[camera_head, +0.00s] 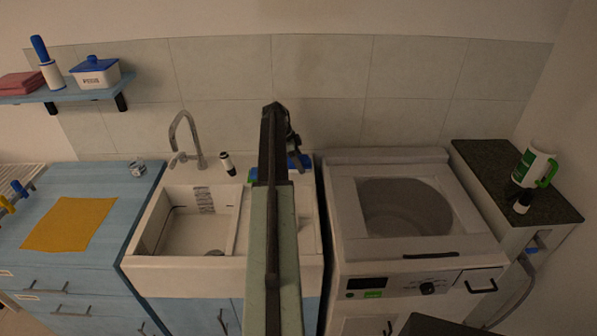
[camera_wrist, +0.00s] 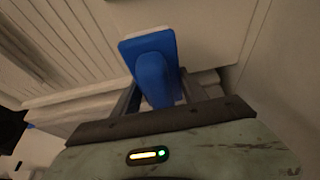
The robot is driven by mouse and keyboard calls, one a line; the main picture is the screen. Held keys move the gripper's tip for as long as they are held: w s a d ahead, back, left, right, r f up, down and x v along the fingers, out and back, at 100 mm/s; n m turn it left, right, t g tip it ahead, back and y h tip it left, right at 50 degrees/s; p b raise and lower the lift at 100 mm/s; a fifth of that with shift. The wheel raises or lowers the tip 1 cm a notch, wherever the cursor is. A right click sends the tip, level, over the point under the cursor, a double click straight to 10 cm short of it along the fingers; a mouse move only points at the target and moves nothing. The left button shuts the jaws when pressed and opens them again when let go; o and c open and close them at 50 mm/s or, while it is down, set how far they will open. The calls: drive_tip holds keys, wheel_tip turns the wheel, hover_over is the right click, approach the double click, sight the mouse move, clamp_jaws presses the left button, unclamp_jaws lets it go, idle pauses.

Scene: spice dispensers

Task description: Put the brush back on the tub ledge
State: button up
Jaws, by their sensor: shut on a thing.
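A blue brush (camera_wrist: 150,57) with a pale edge sits between the fingers of my gripper (camera_wrist: 160,93), which is shut on it. In the head view, a blue piece that appears to be the brush (camera_head: 300,163) shows beside the end of my arm, above the back of the white tub (camera_head: 170,262). My arm hides most of the gripper there. The tub ledge (camera_head: 228,178) runs along the back of the basin below the tiled wall. I cannot tell whether the brush touches it.
A tap (camera_head: 186,140) and a dark-and-white bottle (camera_head: 227,163) stand on the ledge to the left. A top-loading washer (camera_head: 345,225) stands close on the right. The blue counter (camera_head: 75,205) holds a yellow cloth (camera_head: 68,224).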

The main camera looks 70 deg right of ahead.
wheel_tip(320, 180, down, 4)
drive_tip(key=b, duration=0.2)
drive_tip(key=shift+b, duration=0.35)
drive_tip(key=shift+a+r, duration=0.1)
drive_tip(key=shift+r, duration=0.2)
drive_tip(key=shift+f, duration=0.15)
drive_tip(key=o, duration=1.3)
drive_tip(key=shift+r+p, duration=0.4)
drive_tip(key=shift+p, duration=0.1)
drive_tip(key=p+v, duration=1)
drive_tip(key=v, duration=0.1)
drive_tip(key=shift+w+r+p, duration=0.15)
drive_tip(key=shift+r+p, duration=0.2)
drive_tip(key=shift+p, duration=0.05)
drive_tip(key=shift+f, duration=0.15)
